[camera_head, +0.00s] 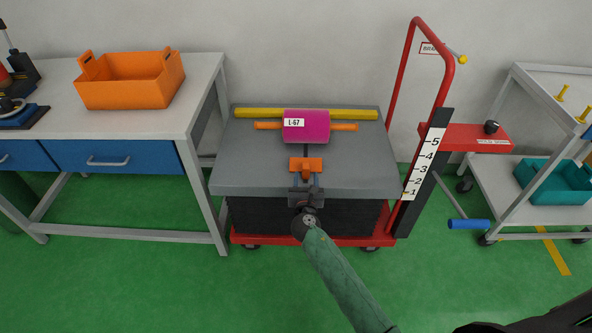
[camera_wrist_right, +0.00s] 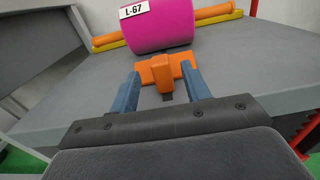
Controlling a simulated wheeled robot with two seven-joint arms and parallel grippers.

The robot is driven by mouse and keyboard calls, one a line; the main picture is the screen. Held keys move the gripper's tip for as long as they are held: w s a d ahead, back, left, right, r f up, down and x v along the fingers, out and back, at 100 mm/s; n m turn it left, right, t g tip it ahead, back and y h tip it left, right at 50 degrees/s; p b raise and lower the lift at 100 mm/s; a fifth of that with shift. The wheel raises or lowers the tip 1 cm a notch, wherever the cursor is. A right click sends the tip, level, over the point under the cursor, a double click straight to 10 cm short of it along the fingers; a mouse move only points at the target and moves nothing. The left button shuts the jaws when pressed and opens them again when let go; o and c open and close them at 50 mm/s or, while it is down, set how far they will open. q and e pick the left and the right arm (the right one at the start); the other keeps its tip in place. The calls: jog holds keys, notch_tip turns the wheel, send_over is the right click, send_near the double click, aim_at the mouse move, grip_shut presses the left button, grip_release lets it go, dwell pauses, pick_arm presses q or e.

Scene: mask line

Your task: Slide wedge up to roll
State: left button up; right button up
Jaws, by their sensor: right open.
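The magenta roll (camera_head: 306,128), labelled L-67, lies on the grey top of the lift cart (camera_head: 362,178), with an orange bar (camera_head: 344,127) sticking out at both ends. The orange wedge (camera_head: 313,164) sits on the cart top in front of the roll. In the right wrist view the wedge (camera_wrist_right: 181,69) shows close to the near side of the roll (camera_wrist_right: 158,27); I cannot tell whether they touch. My right gripper (camera_wrist_right: 162,88) is open, its blue fingers on either side of the wedge's near part. My left gripper is not in view.
A yellow bar (camera_head: 365,115) runs behind the roll. A red handle (camera_head: 409,60) and a numbered scale (camera_head: 426,160) stand at the cart's right. A bench with an orange bin (camera_head: 130,88) is left; a trolley with a teal bin (camera_head: 560,188) is right.

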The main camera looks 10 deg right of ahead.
aim_at(306, 166)
jog(key=shift+w+r, duration=0.15)
jog(key=shift+w, duration=0.2)
jog(key=x, duration=0.7)
jog(key=shift+w+d, duration=0.1)
grip_shut()
